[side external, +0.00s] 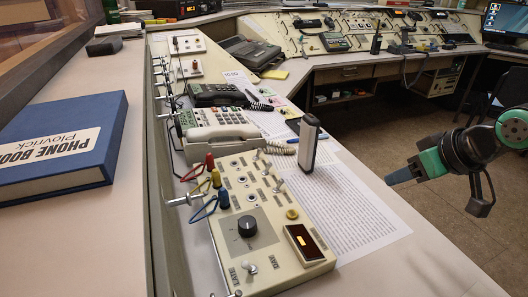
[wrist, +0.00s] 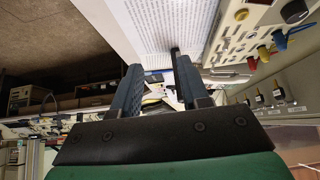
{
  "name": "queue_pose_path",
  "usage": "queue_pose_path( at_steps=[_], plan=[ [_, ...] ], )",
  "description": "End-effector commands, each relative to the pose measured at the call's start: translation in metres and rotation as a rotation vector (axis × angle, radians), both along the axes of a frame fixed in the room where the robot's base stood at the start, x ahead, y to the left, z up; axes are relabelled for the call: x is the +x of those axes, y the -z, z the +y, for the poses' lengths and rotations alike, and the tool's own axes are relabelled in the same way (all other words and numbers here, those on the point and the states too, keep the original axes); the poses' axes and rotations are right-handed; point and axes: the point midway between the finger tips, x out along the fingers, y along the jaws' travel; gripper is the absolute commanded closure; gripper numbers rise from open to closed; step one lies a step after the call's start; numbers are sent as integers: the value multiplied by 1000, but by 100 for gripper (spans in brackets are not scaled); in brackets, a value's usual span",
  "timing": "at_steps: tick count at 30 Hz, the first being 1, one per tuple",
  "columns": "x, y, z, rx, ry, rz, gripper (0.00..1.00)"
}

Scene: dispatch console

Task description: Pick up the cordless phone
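An upright slab that looks like the cordless phone (side external: 309,142), pale with a dark edge, stands on the desk beside a printed sheet in the side view. My gripper (side external: 390,178) is in the air to its right, pointing left toward it, with a clear gap between. In the wrist view my gripper (wrist: 158,64) shows two blue fingers spread apart, with nothing clearly held. A narrow dark shape (wrist: 174,50) shows just past the right fingertip; I cannot tell for sure whether it is the phone.
A switch panel (side external: 258,222) with knobs and coloured cables stands left of the slab. A pale corded phone (side external: 219,134) and a black desk phone (side external: 217,95) are behind it. A blue phone book (side external: 62,150) lies far left. The printed sheet (side external: 350,212) leaves flat room to the right.

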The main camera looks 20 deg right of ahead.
Motion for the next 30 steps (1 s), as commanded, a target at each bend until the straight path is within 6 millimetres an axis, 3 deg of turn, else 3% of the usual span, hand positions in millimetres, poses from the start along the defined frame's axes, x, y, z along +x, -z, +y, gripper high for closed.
queue_pose_path(
  at_steps=[1, 3, 12, 16, 20, 24, 30],
  plan=[
    [0, 0, 0, 0, 0, 0, 43],
    [0, 0, 0, 0, 0, 0, 28],
    [1, -1, 0, 0, 0, 1, 28],
    [14, -13, 1, 1, -1, 15, 28],
    [46, -33, 4, 2, -3, 48, 28],
    [92, -49, 7, 3, -3, 93, 28],
    [158, -48, 15, 3, -2, 156, 28]
  ],
)
